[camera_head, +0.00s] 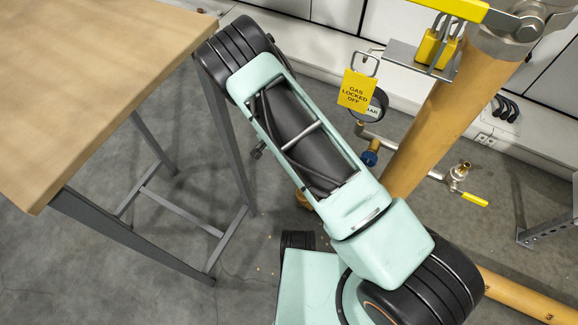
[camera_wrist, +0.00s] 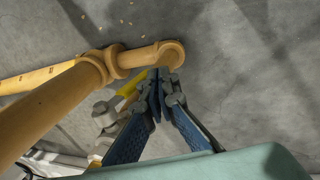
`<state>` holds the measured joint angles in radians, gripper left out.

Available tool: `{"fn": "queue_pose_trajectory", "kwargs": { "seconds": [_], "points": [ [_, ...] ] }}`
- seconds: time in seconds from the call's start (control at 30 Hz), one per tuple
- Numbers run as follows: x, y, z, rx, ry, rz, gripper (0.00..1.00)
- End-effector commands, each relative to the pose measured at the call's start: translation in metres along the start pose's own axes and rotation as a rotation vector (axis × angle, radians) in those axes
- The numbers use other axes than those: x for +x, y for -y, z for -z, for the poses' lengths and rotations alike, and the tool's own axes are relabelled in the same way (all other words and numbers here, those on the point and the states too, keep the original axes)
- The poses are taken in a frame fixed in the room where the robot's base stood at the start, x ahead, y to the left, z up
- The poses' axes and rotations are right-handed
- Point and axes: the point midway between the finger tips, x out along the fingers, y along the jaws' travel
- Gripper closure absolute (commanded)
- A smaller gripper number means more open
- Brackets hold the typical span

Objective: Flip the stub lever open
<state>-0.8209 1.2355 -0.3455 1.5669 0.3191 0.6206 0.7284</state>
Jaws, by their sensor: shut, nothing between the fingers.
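The stub valve (camera_head: 458,172) is a small brassy fitting on a thin branch to the right of the yellow pipe in the head view. Its yellow stub lever (camera_head: 474,199) points right and slightly down. In the wrist view my gripper (camera_wrist: 160,76) is shut and empty, its dark fingertips together. A yellow lever (camera_wrist: 127,88) beside a grey valve body (camera_wrist: 103,111) shows just left of the fingertips. I cannot tell whether it is the stub lever, or whether the fingers touch it. My gripper is hidden in the head view.
The yellow pipe (camera_head: 440,115) rises beside the stub; it also shows in the wrist view (camera_wrist: 55,108). A yellow "GAS LOCKED OFF" tag (camera_head: 356,90) and yellow padlock (camera_head: 436,50) hang nearby. A blue-capped fitting (camera_head: 371,157) sits left of the pipe. A wooden table (camera_head: 95,75) fills the left.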

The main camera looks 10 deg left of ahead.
Motion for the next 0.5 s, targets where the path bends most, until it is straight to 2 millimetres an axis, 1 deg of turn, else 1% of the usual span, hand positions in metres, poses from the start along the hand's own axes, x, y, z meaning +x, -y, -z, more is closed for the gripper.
{"fn": "queue_pose_trajectory", "kwargs": {
  "seconds": [0.17, 0.27, 0.37, 0.5],
  "points": [
    [-0.001, 0.0, 0.0, 0.0, 0.0, 0.0, 1.0],
    [-0.009, 0.001, 0.0, -0.001, -0.001, 0.001, 1.0],
    [-0.024, 0.001, 0.0, -0.001, -0.001, 0.003, 1.0],
    [-0.054, 0.001, 0.001, 0.0, -0.002, 0.004, 1.0]
  ]
}}
